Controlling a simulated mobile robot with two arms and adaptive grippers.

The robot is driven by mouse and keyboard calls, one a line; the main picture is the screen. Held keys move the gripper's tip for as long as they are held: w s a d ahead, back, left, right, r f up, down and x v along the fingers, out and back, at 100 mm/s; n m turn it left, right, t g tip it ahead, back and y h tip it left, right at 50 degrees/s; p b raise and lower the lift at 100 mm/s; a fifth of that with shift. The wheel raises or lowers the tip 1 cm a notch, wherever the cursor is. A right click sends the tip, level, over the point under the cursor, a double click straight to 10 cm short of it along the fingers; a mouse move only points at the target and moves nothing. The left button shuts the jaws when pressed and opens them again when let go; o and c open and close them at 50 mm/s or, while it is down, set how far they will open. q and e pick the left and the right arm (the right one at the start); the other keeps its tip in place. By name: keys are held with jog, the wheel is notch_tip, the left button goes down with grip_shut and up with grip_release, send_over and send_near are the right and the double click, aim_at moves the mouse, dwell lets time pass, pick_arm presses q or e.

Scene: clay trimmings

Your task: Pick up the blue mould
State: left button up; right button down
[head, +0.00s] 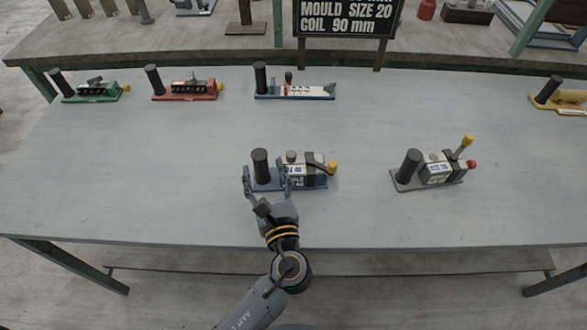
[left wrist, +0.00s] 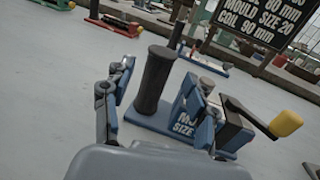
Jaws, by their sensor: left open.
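A blue mould (head: 317,182) stands upright near the middle front of the table. It has a blue base, a black upright handle (head: 260,162), a grey upper part and a yellow knob. My left gripper (head: 266,178) is open at its handle end, one finger on each side of the handle. In the left wrist view, the handle (left wrist: 155,80) stands between the two spread fingers of the left gripper (left wrist: 155,100), with gaps visible on both sides. The mould's lettered blue side (left wrist: 183,126) is partly hidden by the right finger. My right gripper is not in view.
A grey mould (head: 428,178) stands to the right on the table (head: 150,190). Behind are a green mould (head: 90,97), a red mould (head: 187,94), another blue-based mould (head: 300,93) and a yellow mould (head: 560,103). A black sign (head: 345,18) stands behind the table.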

aim_at(262, 166)
pick_arm(q)
jog(key=x, duration=0.4)
jog(key=shift+f, duration=0.1)
jog(key=shift+s, duration=0.1)
grip_shut()
